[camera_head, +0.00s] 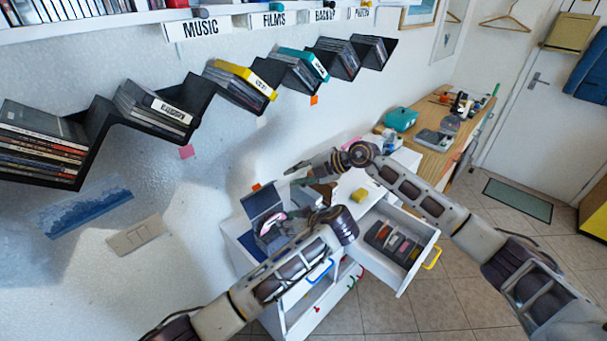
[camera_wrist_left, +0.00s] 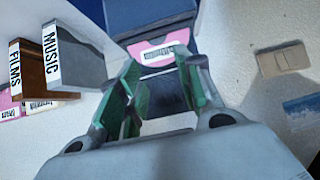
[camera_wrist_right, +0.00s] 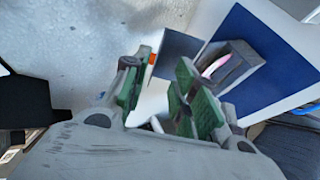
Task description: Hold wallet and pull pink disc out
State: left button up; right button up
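The wallet (camera_head: 262,201) is a dark grey folder standing open on the white cabinet, over a dark blue mat (camera_wrist_right: 262,55). The pink disc (camera_wrist_left: 158,44), with a white barcode label, sits in it; its edge also shows in the right wrist view (camera_wrist_right: 216,66). My left gripper (camera_wrist_left: 160,88) is open, its green-padded fingers just short of the pink disc, with a gap between them. My right gripper (camera_wrist_right: 160,85) is open and empty, to one side of the wallet's raised flap (camera_wrist_right: 180,52).
Black zigzag shelves (camera_head: 95,130) with discs line the wall.

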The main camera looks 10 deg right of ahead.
jog(key=shift+x, duration=5)
grip_shut()
